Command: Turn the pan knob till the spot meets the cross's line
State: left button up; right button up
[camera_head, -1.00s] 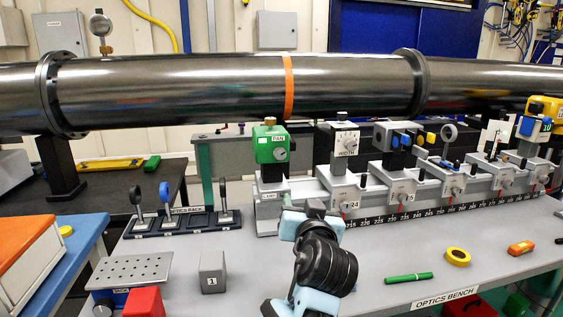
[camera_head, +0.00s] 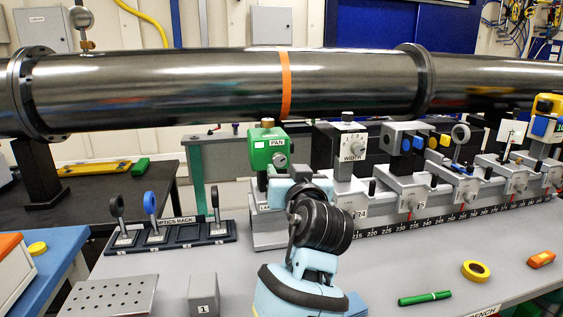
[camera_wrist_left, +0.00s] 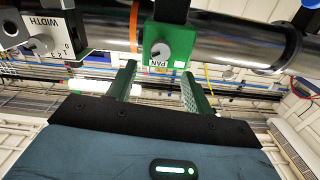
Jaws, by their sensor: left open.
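The green pan box (camera_head: 268,148), labelled PAN, stands at the left end of the rail, with its round grey pan knob (camera_head: 280,160) on the front. In the left wrist view the box (camera_wrist_left: 168,40) and knob (camera_wrist_left: 160,51) lie just beyond my left gripper (camera_wrist_left: 160,78). Its two green fingers are open, apart and empty, pointing toward the knob without visibly touching it. In the head view my left wrist hides the fingers below the box. A white card (camera_head: 511,134) stands far right on the rail; no spot or cross can be made out. My right gripper is out of view.
The width unit (camera_head: 352,145) stands close to the right of the pan box, with several more rail mounts beyond. The dark beam pipe (camera_head: 180,88) runs behind and above. An optics rack (camera_head: 185,235) lies left; a green pen (camera_head: 424,298) and yellow tape roll (camera_head: 476,270) lie front right.

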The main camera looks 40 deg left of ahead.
aim_at(281, 159)
pick_arm(q)
jog(key=shift+x, duration=3.15)
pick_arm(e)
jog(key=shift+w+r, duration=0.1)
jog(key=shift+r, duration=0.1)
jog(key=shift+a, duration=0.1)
pick_arm(q)
jog(key=c, duration=1)
jog(key=shift+o, duration=0.2)
jog(key=m+p, duration=0.2)
jog(key=p, duration=0.1)
jog(key=shift+r, duration=0.3)
jog(key=shift+m+p, duration=0.4)
jog(key=shift+p, duration=0.15)
jog(key=shift+d+f+m, duration=0.1)
jog(key=shift+m, duration=0.2)
jog(key=shift+f+p, duration=0.2)
jog(key=shift+p, duration=0.1)
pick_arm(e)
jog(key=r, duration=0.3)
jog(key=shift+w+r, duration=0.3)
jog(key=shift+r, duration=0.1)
